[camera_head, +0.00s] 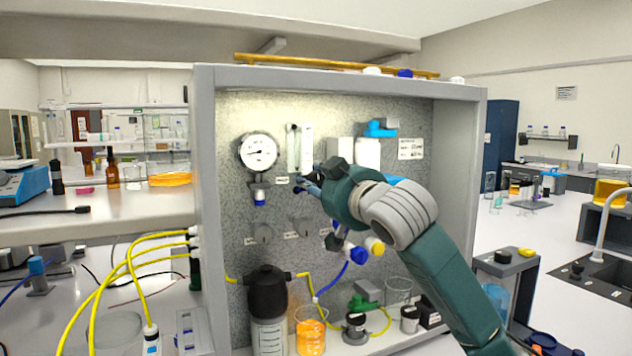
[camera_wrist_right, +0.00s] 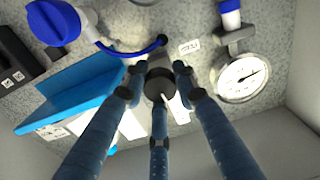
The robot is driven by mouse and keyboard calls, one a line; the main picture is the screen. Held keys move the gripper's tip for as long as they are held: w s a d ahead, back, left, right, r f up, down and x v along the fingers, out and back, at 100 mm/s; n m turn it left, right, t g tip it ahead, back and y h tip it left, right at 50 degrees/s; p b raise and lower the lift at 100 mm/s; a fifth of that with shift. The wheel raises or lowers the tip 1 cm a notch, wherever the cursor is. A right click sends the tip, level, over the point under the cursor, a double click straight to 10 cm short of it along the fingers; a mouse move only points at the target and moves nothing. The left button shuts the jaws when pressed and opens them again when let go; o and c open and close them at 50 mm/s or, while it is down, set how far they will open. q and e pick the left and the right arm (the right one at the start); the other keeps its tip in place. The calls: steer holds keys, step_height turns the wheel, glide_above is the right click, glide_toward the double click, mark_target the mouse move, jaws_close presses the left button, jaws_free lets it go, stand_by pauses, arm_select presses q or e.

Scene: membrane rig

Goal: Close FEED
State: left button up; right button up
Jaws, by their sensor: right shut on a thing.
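My right gripper (camera_head: 310,184) reaches across the grey speckled panel (camera_head: 230,130) to a spot just below the flow tube. In the right wrist view my gripper (camera_wrist_right: 158,88) has its blue fingers closed around a dark round knob (camera_wrist_right: 160,83). A small white label (camera_wrist_right: 189,47) is beside the knob, but I cannot read it, so I cannot confirm which valve is FEED. In the head view the gripper mostly hides the knob. My left gripper is not in view.
A round pressure gauge (camera_head: 258,152) is left of my gripper; the flow tube (camera_head: 293,150) is just above. Below stand a black-topped bottle (camera_head: 268,295), an orange-filled beaker (camera_head: 311,332) and yellow tubing.

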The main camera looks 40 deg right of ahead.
steer(key=shift+m, duration=0.5)
steer(key=shift+f, duration=0.1)
steer(key=o, duration=1.2)
steer(key=shift+c, duration=0.2)
steer(key=shift+s, duration=0.1)
steer(key=v, duration=1.1)
steer(key=shift+s, duration=0.35)
steer(key=shift+a, duration=0.1)
